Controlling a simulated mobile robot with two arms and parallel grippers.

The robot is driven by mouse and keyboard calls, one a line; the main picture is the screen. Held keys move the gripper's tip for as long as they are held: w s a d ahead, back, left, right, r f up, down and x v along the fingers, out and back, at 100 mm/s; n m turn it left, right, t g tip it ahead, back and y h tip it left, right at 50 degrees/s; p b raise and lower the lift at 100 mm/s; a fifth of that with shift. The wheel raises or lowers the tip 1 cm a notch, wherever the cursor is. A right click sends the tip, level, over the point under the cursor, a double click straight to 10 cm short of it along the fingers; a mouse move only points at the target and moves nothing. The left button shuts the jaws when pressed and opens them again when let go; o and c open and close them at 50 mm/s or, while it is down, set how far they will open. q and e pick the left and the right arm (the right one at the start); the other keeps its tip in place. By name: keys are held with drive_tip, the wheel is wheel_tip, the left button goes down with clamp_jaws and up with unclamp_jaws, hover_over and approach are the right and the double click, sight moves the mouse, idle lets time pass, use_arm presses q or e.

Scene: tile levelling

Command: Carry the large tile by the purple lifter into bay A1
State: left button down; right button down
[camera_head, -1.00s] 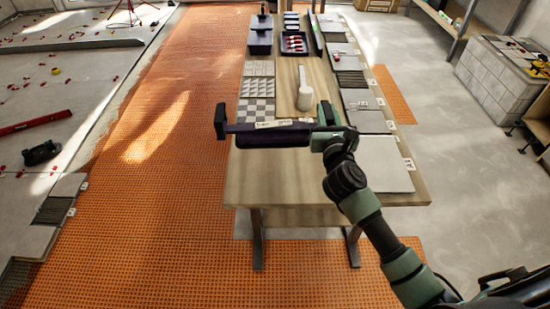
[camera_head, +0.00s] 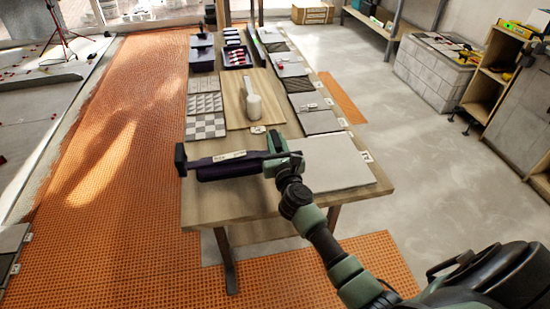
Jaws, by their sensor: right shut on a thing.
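The purple lifter (camera_head: 228,168) is a dark purple bar with a pale label and black end pieces. It shows over the near left part of the table, with no tile seen hanging from it. My right gripper (camera_head: 277,161) is shut on its right end. A large light grey tile (camera_head: 340,163) lies flat at the table's near right, to the right of the lifter and partly behind my right arm. I cannot tell the lifter's height above the table. My left gripper is not in view.
The wooden table (camera_head: 215,208) bears a patterned tile sample (camera_head: 207,126), a white cylindrical tool (camera_head: 253,106), a dark tray (camera_head: 237,59) and more tiles along its right side. A grey tiled block (camera_head: 432,72) stands far right.

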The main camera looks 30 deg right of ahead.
wheel_tip(320, 180, down, 4)
drive_tip(key=b, duration=0.3)
drive_tip(key=shift+f, duration=0.2)
drive_tip(key=shift+r, duration=0.1)
drive_tip(key=c, duration=1.3)
unclamp_jaws()
drive_tip(key=shift+s, duration=0.1)
drive_tip(key=shift+a, duration=0.1)
